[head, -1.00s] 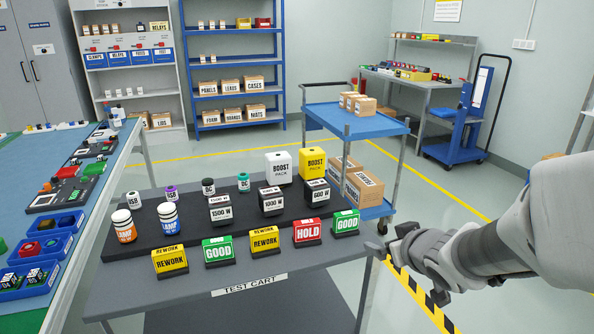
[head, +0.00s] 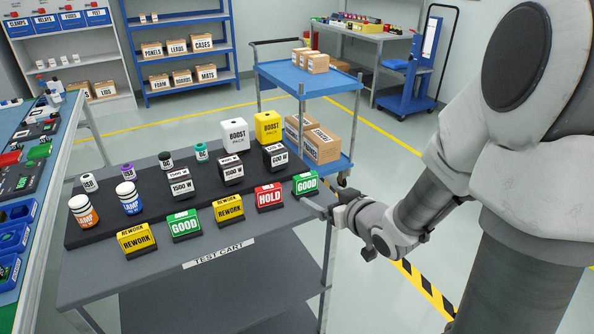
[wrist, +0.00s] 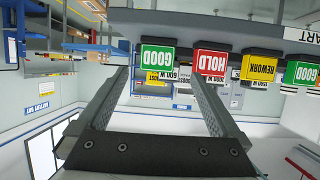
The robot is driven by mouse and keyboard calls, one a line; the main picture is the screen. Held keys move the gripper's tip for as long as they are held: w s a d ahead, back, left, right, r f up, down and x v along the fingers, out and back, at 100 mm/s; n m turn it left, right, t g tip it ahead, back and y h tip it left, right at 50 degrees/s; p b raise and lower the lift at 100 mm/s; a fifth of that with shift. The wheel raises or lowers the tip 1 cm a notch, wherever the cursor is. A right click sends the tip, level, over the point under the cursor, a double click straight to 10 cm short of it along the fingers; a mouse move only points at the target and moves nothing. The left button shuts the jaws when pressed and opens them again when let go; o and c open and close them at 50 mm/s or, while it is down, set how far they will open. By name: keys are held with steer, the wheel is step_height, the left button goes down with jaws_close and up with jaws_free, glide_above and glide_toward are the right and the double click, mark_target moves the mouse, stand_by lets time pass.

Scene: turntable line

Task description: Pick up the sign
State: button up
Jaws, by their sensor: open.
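Several small signs stand in a row along the front of the test cart: a yellow REWORK sign (head: 137,241), a green GOOD sign (head: 185,225), another yellow REWORK sign (head: 229,209), a red HOLD sign (head: 270,197) and a green GOOD sign (head: 306,184) at the right end. My gripper (head: 318,206) is open and empty just off the cart's right front corner, near the right-end GOOD sign. In the wrist view the picture is upside down; that GOOD sign (wrist: 157,58) appears between the spread fingers (wrist: 160,78), with the HOLD sign (wrist: 210,63) beside it.
Behind the signs, a dark raised board (head: 95,232) on the test cart (head: 90,283) holds lamp cans, small jars, wattage blocks and two BOOST packs (head: 268,127). A blue trolley (head: 285,75) with boxes stands behind. Floor to the right is open.

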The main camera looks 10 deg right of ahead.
mark_target(306, 188)
steer(key=b+x, duration=0.2)
steer(key=x, duration=0.6)
steer(key=shift+w+a+f, duration=0.1)
steer(key=shift+w+f, duration=0.15)
steer(key=shift+w, duration=0.1)
steer(key=shift+w+r+b+x, duration=0.1)
steer(key=shift+r+b+x, duration=0.15)
steer(key=shift+x, duration=0.75)
steer(key=shift+w+r+b+x, duration=0.1)
steer(key=shift+b+x, duration=0.15)
steer(key=shift+x, duration=0.7)
steer(key=shift+w+r+b+x, duration=0.1)
steer(key=shift+r+b+x, duration=0.15)
steer(key=shift+x, duration=0.75)
steer(key=shift+s, duration=0.1)
steer(key=c, duration=1.3)
